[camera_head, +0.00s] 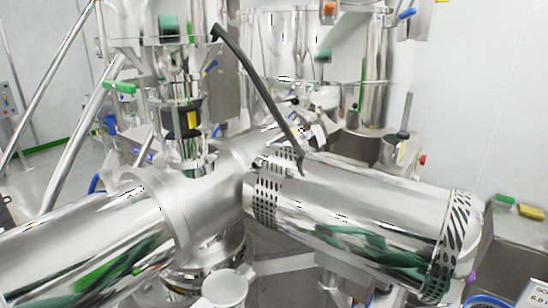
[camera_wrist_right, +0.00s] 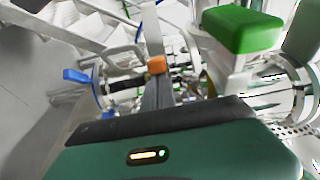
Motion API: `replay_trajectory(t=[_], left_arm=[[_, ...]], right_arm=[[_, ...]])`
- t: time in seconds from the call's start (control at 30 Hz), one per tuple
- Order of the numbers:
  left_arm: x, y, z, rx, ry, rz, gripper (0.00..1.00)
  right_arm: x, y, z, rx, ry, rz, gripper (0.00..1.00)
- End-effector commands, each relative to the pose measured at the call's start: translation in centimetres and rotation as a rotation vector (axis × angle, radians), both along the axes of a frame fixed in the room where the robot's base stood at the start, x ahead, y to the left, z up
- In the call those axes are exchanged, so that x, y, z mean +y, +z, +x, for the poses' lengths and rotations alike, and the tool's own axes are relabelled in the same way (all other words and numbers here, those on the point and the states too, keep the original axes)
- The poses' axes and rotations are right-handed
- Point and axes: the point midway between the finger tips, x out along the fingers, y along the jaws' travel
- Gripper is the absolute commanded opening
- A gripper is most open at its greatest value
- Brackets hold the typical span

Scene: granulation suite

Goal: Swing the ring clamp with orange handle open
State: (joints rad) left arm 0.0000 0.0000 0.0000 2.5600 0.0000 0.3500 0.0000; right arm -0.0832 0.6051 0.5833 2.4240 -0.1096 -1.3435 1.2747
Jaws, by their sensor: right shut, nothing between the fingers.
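The orange handle (camera_wrist_right: 156,65) shows as a small block near the middle of the right wrist view, in line with a grey bar. In the head view a small orange piece (camera_head: 330,7) at the top edge may be the same handle. The ring it belongs to is too small and cluttered to make out. My right gripper (camera_wrist_right: 157,96) shows in its own wrist view, with its green housing filling the bottom. It is shut and empty; whether it touches the handle I cannot tell. My left gripper is not in the head view.
Blue handles show in the wrist view (camera_wrist_right: 76,76) and the head view (camera_head: 407,13). A bright green block (camera_wrist_right: 242,28) is close at upper right in the wrist view. Steel vessels and pipes crowd the head view; a long dark bar (camera_head: 262,88) slants across its middle.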

Motion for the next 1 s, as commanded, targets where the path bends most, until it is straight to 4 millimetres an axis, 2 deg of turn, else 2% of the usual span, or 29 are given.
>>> replay_trajectory(t=[0.3, 0.57, 1.0], left_arm=[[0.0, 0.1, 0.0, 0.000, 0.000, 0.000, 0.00], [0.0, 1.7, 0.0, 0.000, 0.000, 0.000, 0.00], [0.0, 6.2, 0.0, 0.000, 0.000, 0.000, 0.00]], right_arm=[[-2.2, 0.0, -1.1, 0.001, -0.002, -0.001, 0.00], [-4.4, 0.2, -2.3, 0.003, -0.002, -0.001, 0.00], [-5.3, 0.5, -2.4, 0.002, 0.001, -0.001, 0.00]])
